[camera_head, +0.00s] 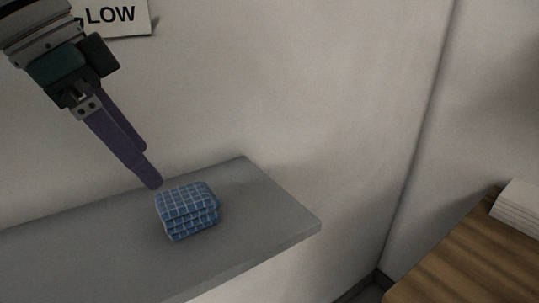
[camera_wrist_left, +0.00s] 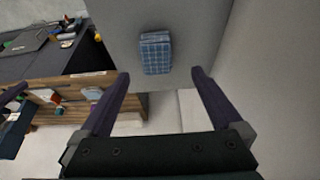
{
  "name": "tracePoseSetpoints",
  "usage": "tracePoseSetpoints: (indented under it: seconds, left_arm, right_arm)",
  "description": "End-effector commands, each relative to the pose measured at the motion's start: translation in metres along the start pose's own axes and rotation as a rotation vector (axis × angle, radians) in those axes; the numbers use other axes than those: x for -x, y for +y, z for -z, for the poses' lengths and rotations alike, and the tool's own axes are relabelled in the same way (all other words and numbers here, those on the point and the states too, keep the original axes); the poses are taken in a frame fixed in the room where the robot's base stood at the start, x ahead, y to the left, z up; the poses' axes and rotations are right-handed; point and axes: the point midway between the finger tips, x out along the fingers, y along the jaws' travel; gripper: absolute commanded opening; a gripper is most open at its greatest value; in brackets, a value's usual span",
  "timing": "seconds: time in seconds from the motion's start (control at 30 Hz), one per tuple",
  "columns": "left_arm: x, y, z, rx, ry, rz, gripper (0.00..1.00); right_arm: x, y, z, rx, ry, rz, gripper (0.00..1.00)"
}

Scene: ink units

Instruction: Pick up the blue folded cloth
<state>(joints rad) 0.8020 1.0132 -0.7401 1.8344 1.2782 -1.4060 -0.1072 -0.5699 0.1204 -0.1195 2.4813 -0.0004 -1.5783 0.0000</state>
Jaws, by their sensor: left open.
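The blue folded cloth (camera_head: 187,211) has a light checked pattern and lies in a stack of folds on the grey shelf (camera_head: 270,215), near its right end. My left gripper (camera_head: 152,168) comes in from the upper left, with its purple fingertips above and just left of the cloth in the head view. In the left wrist view the cloth (camera_wrist_left: 155,52) shows beyond the fingertips, between their lines. The left gripper (camera_wrist_left: 160,75) is open and empty, with its fingers spread wide. I cannot tell from the head view whether a fingertip touches the cloth. My right gripper is not seen.
A wall stands right behind the shelf, with a sign reading "LOW" (camera_head: 118,16) at the top. A wooden surface (camera_head: 465,260) with a white stack (camera_head: 518,208) is at the right. The left wrist view shows a cluttered dark-topped table (camera_wrist_left: 50,62). The shelf around the cloth is clear.

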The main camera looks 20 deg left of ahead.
Motion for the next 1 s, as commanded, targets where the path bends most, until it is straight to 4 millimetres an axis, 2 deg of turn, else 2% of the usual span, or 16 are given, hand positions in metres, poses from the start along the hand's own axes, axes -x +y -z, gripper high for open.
tracePoseSetpoints:
  seconds: [0.3,0.47,0.7,0.8,1.0]
  left_arm:
    - [-0.04,0.001,0.0,0.001,-0.002,-0.002,1.0]
    - [-0.053,0.002,0.002,0.0,-0.002,-0.002,1.0]
    - [-0.091,0.007,0.005,0.001,-0.003,-0.001,1.0]
    - [-0.098,0.006,0.005,0.0,-0.002,0.0,1.0]
    - [-0.1,0.006,0.005,-0.001,-0.001,0.001,1.0]
  right_arm:
    - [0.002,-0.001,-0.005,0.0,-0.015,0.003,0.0]
    - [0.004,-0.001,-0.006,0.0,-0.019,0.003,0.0]
    - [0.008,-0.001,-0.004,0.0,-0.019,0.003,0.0]
    - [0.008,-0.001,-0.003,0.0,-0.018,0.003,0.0]
    - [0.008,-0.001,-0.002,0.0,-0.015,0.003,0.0]
